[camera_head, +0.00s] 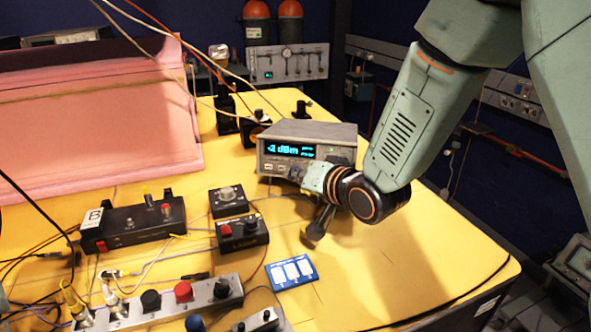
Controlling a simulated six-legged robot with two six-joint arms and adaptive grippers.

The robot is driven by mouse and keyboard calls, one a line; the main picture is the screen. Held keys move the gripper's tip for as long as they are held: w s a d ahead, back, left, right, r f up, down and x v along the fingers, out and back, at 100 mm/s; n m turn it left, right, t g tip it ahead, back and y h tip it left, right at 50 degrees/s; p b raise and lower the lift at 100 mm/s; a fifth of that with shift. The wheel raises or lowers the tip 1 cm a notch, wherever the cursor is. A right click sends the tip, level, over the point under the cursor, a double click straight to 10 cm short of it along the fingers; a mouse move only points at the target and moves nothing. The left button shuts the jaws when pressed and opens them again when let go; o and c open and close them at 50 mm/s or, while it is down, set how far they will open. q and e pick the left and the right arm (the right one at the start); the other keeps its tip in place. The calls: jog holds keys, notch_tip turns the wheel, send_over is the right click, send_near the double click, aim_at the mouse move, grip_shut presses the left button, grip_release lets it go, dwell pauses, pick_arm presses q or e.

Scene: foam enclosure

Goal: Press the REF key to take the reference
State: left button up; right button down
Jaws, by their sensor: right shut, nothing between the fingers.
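A grey bench meter (306,133) with a lit cyan display, which seems to read in dBm, stands on the yellow table. A small blue pad (291,272) with three pale keys lies in front of it; the lettering is too small to read, so I cannot tell which key is REF. My right gripper (317,232) is shut and empty, pointing down between the meter and the pad, beyond and right of the pad and apart from it. My wrist hides the lower right of the meter's front. My left gripper is not in view.
Left of the pad are two small black control boxes (240,233), a black box marked B (130,224) and a grey strip with knobs (180,301). Pink foam (95,120) stands behind. Loose cables cross the left side. The yellow table (400,265) is mostly bare at right.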

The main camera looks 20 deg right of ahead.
jog(key=shift+w, duration=0.1)
dwell(0.5)
jog(key=shift+w+d+f, duration=0.1)
jog(key=shift+w+d, duration=0.1)
jog(key=shift+w, duration=0.1)
jog(key=shift+w+d, duration=0.15)
jog(key=shift+w, duration=0.1)
dwell(0.9)
jog(key=shift+s+p, duration=0.1)
jog(key=shift+p, duration=0.2)
jog(key=shift+s+a, duration=0.4)
jog(key=shift+s, duration=0.15)
jog(key=shift+s+a+r+p, duration=0.2)
jog(key=shift+s+a+p, duration=0.15)
jog(key=shift+s, duration=0.3)
jog(key=shift+s+a+r+p, duration=0.2)
jog(key=shift+s+a, duration=0.2)
jog(key=shift+s, duration=0.25)
jog(key=shift+s+a+r+p, duration=0.2)
jog(key=shift+s+a+p, duration=0.15)
jog(key=shift+s, duration=0.3)
jog(key=shift+s+a, duration=0.1)
jog(key=shift+s, duration=0.05)
